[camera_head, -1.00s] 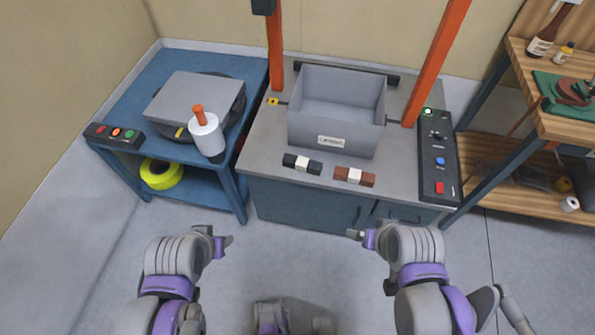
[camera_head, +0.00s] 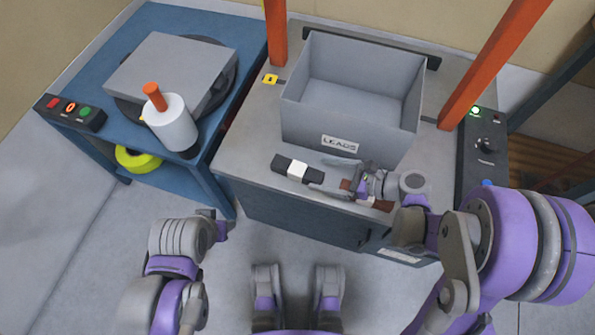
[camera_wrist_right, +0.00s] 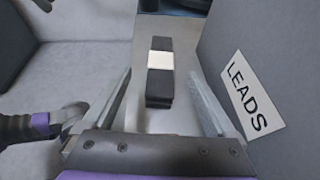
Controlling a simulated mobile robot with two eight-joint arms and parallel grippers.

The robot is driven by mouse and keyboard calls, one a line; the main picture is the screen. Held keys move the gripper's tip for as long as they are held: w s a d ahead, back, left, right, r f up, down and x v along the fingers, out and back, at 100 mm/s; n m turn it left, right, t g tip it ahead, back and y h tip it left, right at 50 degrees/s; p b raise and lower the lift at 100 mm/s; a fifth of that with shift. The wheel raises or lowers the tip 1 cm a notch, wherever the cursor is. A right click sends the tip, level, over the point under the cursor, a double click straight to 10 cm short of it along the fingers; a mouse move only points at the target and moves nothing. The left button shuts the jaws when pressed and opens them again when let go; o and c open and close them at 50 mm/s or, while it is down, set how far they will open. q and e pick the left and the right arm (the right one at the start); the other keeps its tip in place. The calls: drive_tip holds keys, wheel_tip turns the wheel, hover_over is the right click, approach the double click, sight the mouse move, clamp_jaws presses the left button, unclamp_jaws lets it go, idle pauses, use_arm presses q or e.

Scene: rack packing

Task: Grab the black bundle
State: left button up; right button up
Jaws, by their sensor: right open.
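The black bundle (camera_head: 283,163), dark with a white band round its middle, lies on the grey bench top in front of the grey bin. My right gripper (camera_head: 317,177) is open at the bundle's right end. In the right wrist view the black bundle (camera_wrist_right: 159,93) lies lengthwise ahead, between the lines of the two open fingers (camera_wrist_right: 160,76), with clear gaps on both sides. It is not gripped. My left gripper (camera_head: 222,226) is in front of the bench, away from the bundle; its jaws are too small to read.
The grey bin (camera_head: 345,129) labelled LEADS stands right behind the bundle; its wall is close beside my right gripper. A brown bundle (camera_head: 382,205) lies partly hidden under my right gripper. Orange posts (camera_head: 490,66) flank the bin. A white canister (camera_head: 170,128) stands on the blue cart (camera_head: 213,156).

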sight(299, 169)
drive_tip(key=x, duration=0.3)
drive_tip(key=shift+s, duration=0.1)
drive_tip(key=shift+b+x, duration=0.65)
drive_tip(key=shift+x, duration=2.3)
drive_tip(key=shift+d, duration=0.1)
clamp_jaws()
